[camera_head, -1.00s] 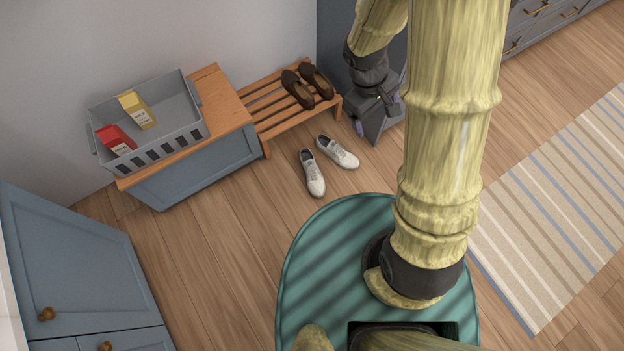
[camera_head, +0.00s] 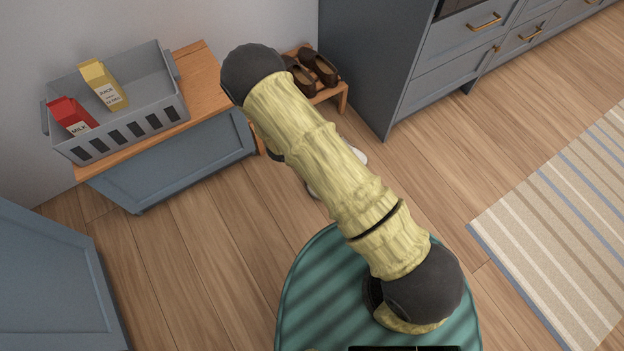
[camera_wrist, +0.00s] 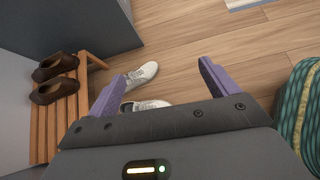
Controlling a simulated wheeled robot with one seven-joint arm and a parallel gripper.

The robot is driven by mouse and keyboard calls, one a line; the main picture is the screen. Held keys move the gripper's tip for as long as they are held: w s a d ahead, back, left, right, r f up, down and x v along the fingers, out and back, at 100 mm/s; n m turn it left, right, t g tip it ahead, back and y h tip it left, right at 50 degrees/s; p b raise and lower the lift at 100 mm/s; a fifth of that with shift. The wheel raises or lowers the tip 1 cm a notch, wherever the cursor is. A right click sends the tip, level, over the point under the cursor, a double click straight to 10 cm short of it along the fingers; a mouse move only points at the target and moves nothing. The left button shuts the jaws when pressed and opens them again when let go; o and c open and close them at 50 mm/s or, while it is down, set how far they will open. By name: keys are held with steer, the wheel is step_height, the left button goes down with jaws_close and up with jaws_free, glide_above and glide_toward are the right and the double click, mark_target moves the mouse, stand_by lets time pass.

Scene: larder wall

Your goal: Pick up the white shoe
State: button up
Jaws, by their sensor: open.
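In the wrist view a white shoe (camera_wrist: 143,73) lies on the wood floor, and its mate, a second white shoe (camera_wrist: 152,104), lies beside it, partly hidden by my gripper's palm. My gripper (camera_wrist: 158,80) is open and empty, its two purple fingers spread on either side of the shoes. How high it is above them I cannot tell. In the head view my arm covers most of the pair; only a bit of one white shoe (camera_head: 359,154) and an edge of the other white shoe (camera_head: 318,190) show.
Brown shoes (camera_head: 318,66) sit on a slatted wooden rack (camera_wrist: 42,125) beside the white pair. A grey crate (camera_head: 150,75) with cartons stands on a wood-topped cabinet (camera_head: 205,70). A tall grey cabinet (camera_head: 365,60) rises behind. Floor toward the striped rug (camera_head: 560,230) is clear.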

steer(key=a+f+n+t+y+b, duration=0.2)
steer(key=a+f+n+b, duration=0.1)
steer(key=f, duration=0.8)
steer(key=s+a+f+n+t+y+b, duration=0.1)
steer(key=a+f+n+b, duration=0.3)
steer(key=f, duration=0.7)
steer(key=s+a+f+n+t+y+b, duration=0.1)
steer(key=a+f+n+t+y+b, duration=0.1)
steer(key=f+n+b, duration=0.4)
step_height(320, 180, down, 6)
steer(key=shift+a+r+t+y+b, duration=0.1)
steer(key=shift+a+t+y+b, duration=0.3)
steer(key=shift+a+t+b, duration=0.55)
steer(key=shift+a+g, duration=0.25)
steer(key=b+x, duration=0.7)
steer(key=x, duration=0.5)
steer(key=shift+s, duration=0.15)
steer(key=shift+w+d, duration=0.2)
steer(key=shift+w, duration=0.1)
steer(key=shift+a, duration=0.1)
